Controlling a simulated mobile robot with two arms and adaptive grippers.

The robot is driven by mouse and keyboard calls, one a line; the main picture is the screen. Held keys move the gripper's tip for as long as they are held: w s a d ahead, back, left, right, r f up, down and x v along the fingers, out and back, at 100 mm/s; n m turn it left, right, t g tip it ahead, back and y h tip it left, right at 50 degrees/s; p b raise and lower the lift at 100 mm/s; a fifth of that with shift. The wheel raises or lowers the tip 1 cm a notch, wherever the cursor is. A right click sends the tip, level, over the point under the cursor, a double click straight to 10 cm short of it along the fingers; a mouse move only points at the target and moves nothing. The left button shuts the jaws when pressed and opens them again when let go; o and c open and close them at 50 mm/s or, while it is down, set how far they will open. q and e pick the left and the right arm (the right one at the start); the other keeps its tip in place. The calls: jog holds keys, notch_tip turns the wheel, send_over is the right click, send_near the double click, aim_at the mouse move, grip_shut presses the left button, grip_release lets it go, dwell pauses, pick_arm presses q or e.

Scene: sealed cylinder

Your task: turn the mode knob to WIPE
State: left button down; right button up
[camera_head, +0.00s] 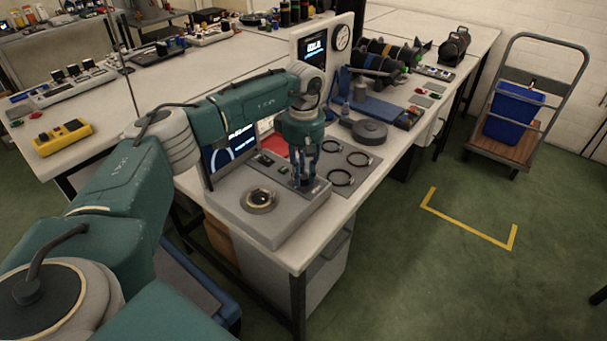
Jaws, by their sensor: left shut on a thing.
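My left gripper (304,180) points straight down over the right part of the grey console (283,228) on the near end of the bench. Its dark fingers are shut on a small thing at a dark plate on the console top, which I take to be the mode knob. The fingers hide the knob, so its pointer and the WIPE mark cannot be read. A round dark port with a pale ring (259,199) sits on the console left of the gripper. A lit screen (232,145) stands behind the console, partly covered by my arm. My right gripper is out of view.
Black cable rings (341,177) lie on the bench right of the gripper, with a dark round disc (369,131) beyond. A white panel with a gauge (341,38) stands behind. A yellow box (62,138) is at left. A trolley with a blue bin (513,112) stands right.

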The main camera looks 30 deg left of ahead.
aim_at(304, 177)
pick_arm(q)
jog(key=shift+r, duration=0.1)
dwell(0.3)
jog(key=c, duration=1.5)
grip_release()
notch_tip(304, 177, up, 12)
